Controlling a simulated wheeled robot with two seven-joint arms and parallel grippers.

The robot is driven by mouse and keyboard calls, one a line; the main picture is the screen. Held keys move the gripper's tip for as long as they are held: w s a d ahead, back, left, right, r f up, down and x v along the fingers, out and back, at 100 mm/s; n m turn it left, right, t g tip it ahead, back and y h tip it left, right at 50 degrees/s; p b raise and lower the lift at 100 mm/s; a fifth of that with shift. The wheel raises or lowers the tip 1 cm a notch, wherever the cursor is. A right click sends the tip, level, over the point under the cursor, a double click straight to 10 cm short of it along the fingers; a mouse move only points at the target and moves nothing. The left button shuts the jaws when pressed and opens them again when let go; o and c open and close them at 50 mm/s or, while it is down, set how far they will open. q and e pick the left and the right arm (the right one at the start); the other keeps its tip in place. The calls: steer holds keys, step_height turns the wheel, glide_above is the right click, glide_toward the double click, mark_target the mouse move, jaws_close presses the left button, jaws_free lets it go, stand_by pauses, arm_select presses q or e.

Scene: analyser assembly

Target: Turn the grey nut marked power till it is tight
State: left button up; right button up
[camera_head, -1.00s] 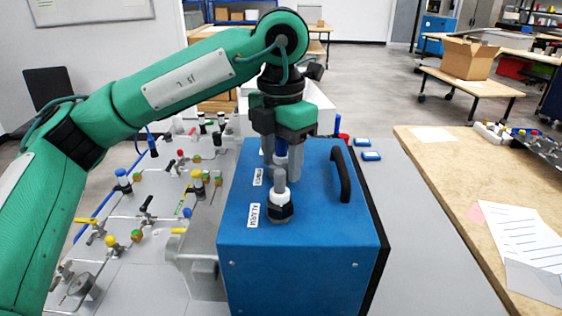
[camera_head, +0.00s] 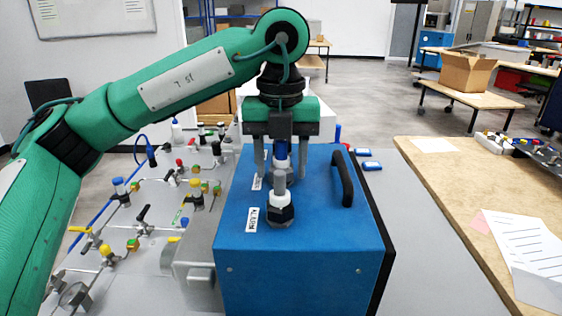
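The blue analyser box (camera_head: 300,250) stands on the grey bench. In front on its top is the fitting beside the ALARM label (camera_head: 252,220), with a dark nut (camera_head: 280,217), a white collar and a grey stem. Behind it is a second fitting with a blue upper part (camera_head: 281,150), beside a partly covered label (camera_head: 257,183). The power nut at its foot is mostly hidden by the front fitting. My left gripper (camera_head: 281,172) points down over this rear fitting, one finger on each side. Gaps show between the fingers and the blue part. My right gripper is out of view.
A black handle (camera_head: 342,178) rises from the box top, right of the gripper. A panel of valves and pipes (camera_head: 150,225) lies left of the box. Two small blue items (camera_head: 370,166) lie on the bench behind. A wooden table (camera_head: 440,190) stands at right.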

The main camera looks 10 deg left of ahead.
arm_select(q)
steer(key=c, duration=0.9)
steer(key=m, duration=0.9)
steer(key=shift+m+p, duration=0.3)
steer(key=o, duration=0.7)
steer(key=shift+m, duration=0.3)
steer(key=shift+o, duration=1)
